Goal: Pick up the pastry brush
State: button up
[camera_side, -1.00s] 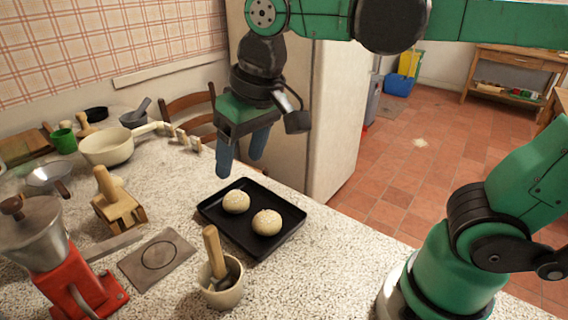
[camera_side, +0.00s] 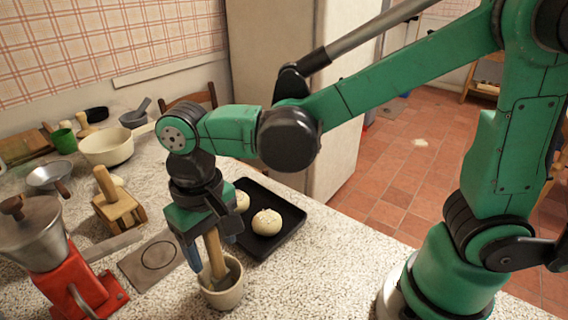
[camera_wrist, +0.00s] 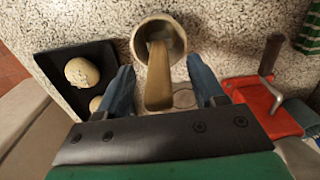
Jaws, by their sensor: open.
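The pastry brush appears to be the wooden-handled tool (camera_side: 214,254) leaning in a small cream pot (camera_side: 226,296); its head is hidden inside the pot. My gripper (camera_side: 209,250) is above the pot, pointing down, with its blue fingers open on either side of the handle. In the wrist view the brush handle (camera_wrist: 158,82) rises from the pot (camera_wrist: 140,35) between the two apart fingers of my gripper (camera_wrist: 160,66). A gap shows on both sides of the handle.
A black tray (camera_side: 285,246) with dough balls (camera_side: 266,222) is close behind and right of the pot. A grey square plate (camera_side: 148,262), a red grinder (camera_side: 75,285) and a wooden press (camera_side: 118,208) stand to the left. The counter right of the pot is clear.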

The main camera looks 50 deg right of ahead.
jog(key=shift+f, duration=0.7)
grip_shut()
jog(key=shift+r, duration=0.15)
notch_tip(320, 180, up, 20)
dwell(0.4)
